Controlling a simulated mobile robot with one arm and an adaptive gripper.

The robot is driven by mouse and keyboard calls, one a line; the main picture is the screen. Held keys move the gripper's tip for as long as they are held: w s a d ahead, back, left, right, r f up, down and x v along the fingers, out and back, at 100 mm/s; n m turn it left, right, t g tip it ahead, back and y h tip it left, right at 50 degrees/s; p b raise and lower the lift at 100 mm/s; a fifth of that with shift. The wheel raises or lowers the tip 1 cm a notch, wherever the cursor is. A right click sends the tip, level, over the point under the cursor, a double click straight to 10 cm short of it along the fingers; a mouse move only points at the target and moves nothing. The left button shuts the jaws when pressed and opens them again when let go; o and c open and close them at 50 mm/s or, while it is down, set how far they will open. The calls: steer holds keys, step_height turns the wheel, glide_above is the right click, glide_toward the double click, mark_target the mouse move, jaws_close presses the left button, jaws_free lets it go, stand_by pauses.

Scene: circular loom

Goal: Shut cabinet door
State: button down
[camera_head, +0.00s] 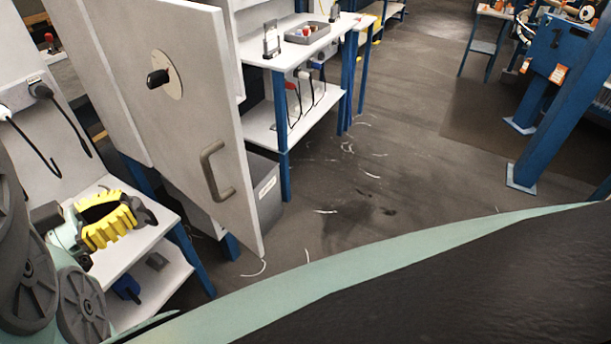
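The cabinet door (215,130) is a tall pale panel that stands open, angled out toward me over the floor. It has a grey bar handle (212,172) and a black knob (158,78) on a round beige plate above it. What looks like my gripper (107,220), with yellow ribbed parts and dark ends, is at the lower left, beside my arm. It appears left of the door and apart from the handle. Whether its fingers are open or shut is unclear. The cabinet's inside is mostly hidden behind the door.
White shelves on blue legs (193,262) stand at the lower left, close to my arm. A workbench (285,60) with a grey tray and hanging cables stands behind the door. A grey bin (268,196) is partly behind the door. The dark floor (380,160) to the right is open, with white thread scraps.

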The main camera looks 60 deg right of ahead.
mark_target(208, 169)
steer(key=p+x, duration=0.2)
steer(key=x, duration=1)
steer(key=shift+d+p, duration=0.3)
steer(key=shift+p, duration=0.1)
steer(key=shift+s+r, duration=0.1)
steer(key=shift+s, duration=0.05)
